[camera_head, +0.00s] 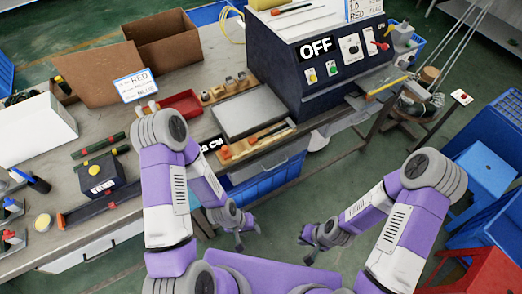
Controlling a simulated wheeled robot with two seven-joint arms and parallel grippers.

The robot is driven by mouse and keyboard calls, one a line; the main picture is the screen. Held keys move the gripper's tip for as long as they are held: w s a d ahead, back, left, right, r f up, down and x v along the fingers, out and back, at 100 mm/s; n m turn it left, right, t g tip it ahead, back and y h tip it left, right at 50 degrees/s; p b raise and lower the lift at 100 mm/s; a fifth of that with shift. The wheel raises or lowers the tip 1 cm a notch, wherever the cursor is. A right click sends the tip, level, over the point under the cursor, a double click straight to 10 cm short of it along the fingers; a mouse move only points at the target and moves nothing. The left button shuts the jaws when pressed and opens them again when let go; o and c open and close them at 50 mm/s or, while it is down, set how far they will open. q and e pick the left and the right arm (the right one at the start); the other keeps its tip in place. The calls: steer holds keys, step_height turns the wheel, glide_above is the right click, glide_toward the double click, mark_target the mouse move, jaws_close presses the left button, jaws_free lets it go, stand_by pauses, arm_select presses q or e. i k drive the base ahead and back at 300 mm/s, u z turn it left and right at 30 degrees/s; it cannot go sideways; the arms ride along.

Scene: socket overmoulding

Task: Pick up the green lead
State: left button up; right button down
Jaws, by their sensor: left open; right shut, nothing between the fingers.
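I cannot make out a green lead for certain. A dark green, rod-like item (98,145) lies on the left part of the workbench, behind a black box with a yellow knob. My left gripper (248,236) is open and empty, low in front of the bench's front edge and apart from everything on it. My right gripper (306,249) is shut and empty, to the right of the left one, over the floor.
The workbench (40,243) holds a red tray (181,104), a grey plate (250,111), cardboard boxes (160,40) and a sign card (135,85). A dark machine marked OFF (322,75) stands at the back. Blue crates (487,140) and a blue stool (487,172) are at right.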

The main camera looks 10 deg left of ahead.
mark_target(269, 133)
steer(key=u, duration=0.1)
steer(key=k, duration=0.15)
steer(key=z, duration=1.25)
steer(key=i, duration=0.9)
steer(key=u, duration=1.75)
